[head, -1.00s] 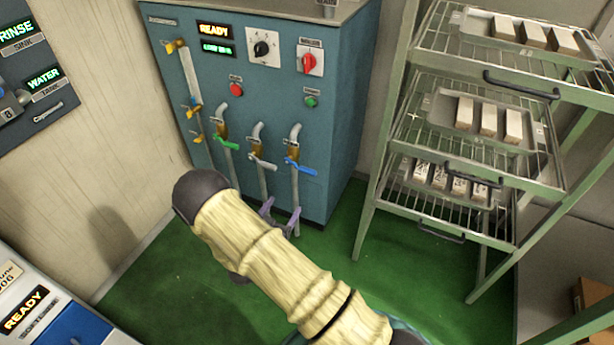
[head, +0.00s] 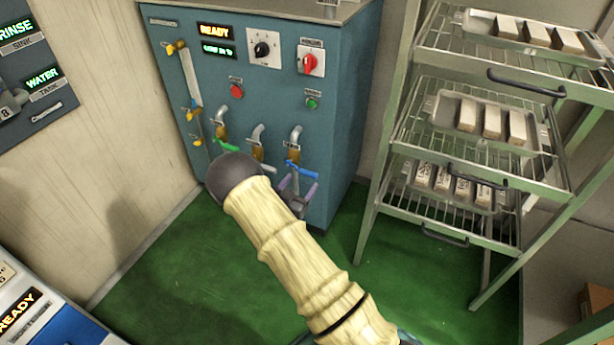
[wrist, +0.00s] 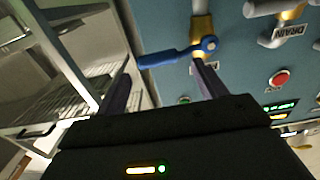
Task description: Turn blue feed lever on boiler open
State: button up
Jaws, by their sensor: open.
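The blue feed lever (head: 303,168) sits on the rightmost of three pipe valves low on the front of the teal boiler (head: 345,112). Its handle points to the right and slightly down from the brass valve body. In the wrist view the blue lever (wrist: 168,58) lies crosswise just beyond my fingertips, its round pivot near the right finger. My gripper (head: 298,188) is open and empty, its two purple-grey fingers just below the lever. In the wrist view my gripper (wrist: 163,78) has its fingers spread wide. Whether a fingertip touches the lever I cannot tell.
A green lever (head: 227,146) is on the valve to the left; the middle valve's lever is partly hidden by my arm. A wire rack (head: 425,198) with trays of pale bars stands right of the boiler. Green floor (head: 180,265) is clear in front.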

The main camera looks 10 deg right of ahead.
aim_at(306, 175)
jog(key=b+x, duration=0.1)
jog(key=x, duration=0.3)
jog(key=shift+w+d, duration=0.15)
jog(key=shift+d, duration=0.25)
jog(key=shift+w+d, duration=0.35)
jog(key=shift+w, duration=0.25)
jog(key=c, duration=1.4)
jog(key=shift+a, duration=0.15)
